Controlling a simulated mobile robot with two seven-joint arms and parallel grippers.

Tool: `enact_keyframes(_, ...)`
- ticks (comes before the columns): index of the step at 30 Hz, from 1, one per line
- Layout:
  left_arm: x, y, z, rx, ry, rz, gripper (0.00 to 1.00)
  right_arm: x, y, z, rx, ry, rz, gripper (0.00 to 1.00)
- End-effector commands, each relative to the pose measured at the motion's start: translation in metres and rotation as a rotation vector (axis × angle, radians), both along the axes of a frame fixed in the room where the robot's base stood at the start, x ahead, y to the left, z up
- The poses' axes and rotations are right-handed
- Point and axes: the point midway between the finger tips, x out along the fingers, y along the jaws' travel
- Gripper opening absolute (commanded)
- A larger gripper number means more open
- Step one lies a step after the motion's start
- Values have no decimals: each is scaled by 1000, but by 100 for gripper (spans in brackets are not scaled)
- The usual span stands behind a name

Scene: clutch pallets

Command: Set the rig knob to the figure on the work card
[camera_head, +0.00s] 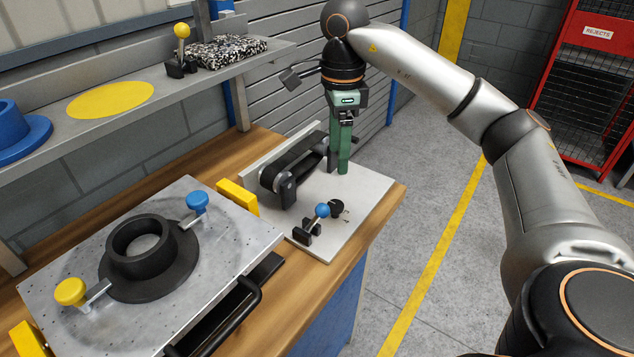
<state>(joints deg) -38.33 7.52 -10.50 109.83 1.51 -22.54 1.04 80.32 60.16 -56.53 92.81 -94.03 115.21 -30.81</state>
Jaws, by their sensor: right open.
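A small black round knob (337,208) lies on the pale plate of the rig (362,222), with small dark marks beside it. The marks are too small to read. My right gripper (343,168) points down with its green fingers over the rear right part of that plate, behind the knob and apart from it. It is open, with nothing visible between the fingers. I cannot make out a work card. My left gripper is not in view.
A blue-balled lever (321,211) stands left of the knob, and a black belt-shaped fixture (293,172) behind it. A metal plate (205,268) with a black flanged ring (150,258) lies at left. A shelf (150,113) runs above. A red rejects cage (590,90) stands far right.

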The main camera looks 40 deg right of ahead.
Motion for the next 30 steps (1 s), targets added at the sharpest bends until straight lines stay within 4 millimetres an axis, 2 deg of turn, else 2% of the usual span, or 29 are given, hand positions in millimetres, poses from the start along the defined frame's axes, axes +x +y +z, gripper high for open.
enact_keyframes(5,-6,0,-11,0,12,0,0,0,0,-14,1,3,1,74)
enact_keyframes(12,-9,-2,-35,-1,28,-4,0,-1,1,-58,2,4,1,74)
enact_keyframes(21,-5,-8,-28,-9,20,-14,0,-1,0,-107,0,4,0,74)
enact_keyframes(25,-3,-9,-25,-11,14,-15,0,-1,0,-120,0,1,0,74)
enact_keyframes(30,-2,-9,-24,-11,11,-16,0,-1,0,-125,0,0,0,74)
